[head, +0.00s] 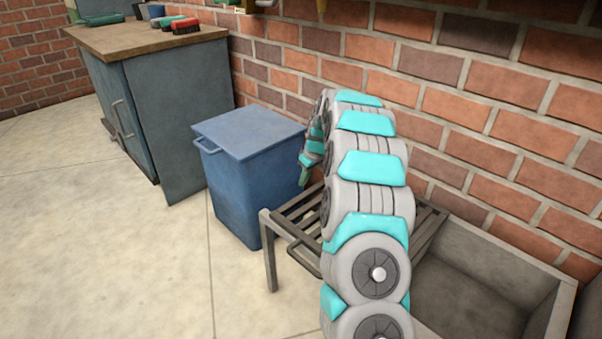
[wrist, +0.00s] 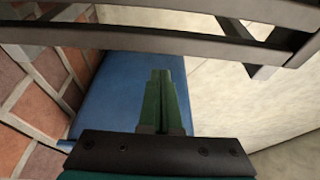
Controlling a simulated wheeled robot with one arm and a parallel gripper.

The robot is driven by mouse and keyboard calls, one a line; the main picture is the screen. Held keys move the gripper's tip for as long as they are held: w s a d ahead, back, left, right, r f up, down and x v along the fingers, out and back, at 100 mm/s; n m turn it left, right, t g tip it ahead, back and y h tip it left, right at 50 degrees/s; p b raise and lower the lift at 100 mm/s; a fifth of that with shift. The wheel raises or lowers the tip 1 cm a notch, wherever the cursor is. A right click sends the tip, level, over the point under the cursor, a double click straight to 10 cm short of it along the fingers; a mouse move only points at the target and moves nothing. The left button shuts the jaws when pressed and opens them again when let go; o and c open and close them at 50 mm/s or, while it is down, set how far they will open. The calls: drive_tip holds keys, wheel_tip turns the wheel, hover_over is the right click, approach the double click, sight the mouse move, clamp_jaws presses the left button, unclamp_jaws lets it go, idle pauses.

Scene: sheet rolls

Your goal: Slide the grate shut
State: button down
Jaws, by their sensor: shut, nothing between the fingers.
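The grate (head: 288,229) is a dark metal slatted frame at the left end of a grey trough (head: 462,300). It lies to the left of the trough's visible opening, and a leg stands on the floor below its left corner. A thin bar handle (head: 304,262) shows on its near side. My arm hides its middle. My gripper (head: 304,180) is at the grate's far side, between the blue bin and the wall. In the wrist view its green fingers (wrist: 160,75) are together and empty, and the grate's bars (wrist: 130,37) cross the top. Contact with the grate cannot be told.
A blue lidded bin (head: 245,165) stands just left of the grate and lies under my fingers in the wrist view. A brick wall (head: 480,125) runs close behind. A workbench (head: 150,95) stands at the back left. The floor (head: 100,250) at left is clear.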

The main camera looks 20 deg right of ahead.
drive_tip(key=shift+s+d, duration=0.35)
drive_tip(key=shift+s, duration=0.45)
drive_tip(key=shift+s+d, duration=0.15)
drive_tip(key=shift+s, duration=0.35)
drive_tip(key=s+d+b, duration=0.3)
drive_tip(key=s, duration=0.7)
drive_tip(key=s+d+b, duration=0.4)
drive_tip(key=s, duration=0.6)
drive_tip(key=s+d+b, duration=0.3)
drive_tip(key=s+d, duration=0.1)
drive_tip(key=s, duration=0.6)
drive_tip(key=shift+s+b, duration=0.3)
drive_tip(key=shift+b, duration=0.05)
drive_tip(key=shift+s+d, duration=0.3)
drive_tip(key=shift+s, duration=0.4)
drive_tip(key=shift+r, duration=0.15)
